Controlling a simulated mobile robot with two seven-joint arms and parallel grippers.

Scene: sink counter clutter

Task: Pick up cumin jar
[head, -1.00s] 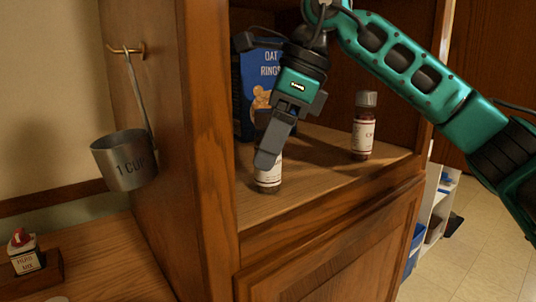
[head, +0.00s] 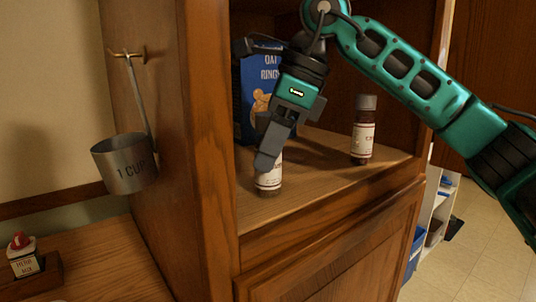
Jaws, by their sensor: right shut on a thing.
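Two spice jars with white labels stand on the wooden cupboard shelf (head: 310,185). The nearer jar (head: 269,181) is at the shelf's left front, its upper part hidden by my right gripper (head: 268,155). The gripper points down and is shut on this jar, which looks upright and close to the shelf. The other jar (head: 363,130) has a grey lid and stands apart at the right. The label words are too small to read, so I cannot tell which is cumin. My left gripper is out of view.
A blue oat rings box (head: 256,82) stands behind the gripper. A metal measuring cup (head: 125,163) hangs on the cupboard's left side. A herb mix container (head: 24,260) sits on the lower counter at left. Shelf space between the jars is clear.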

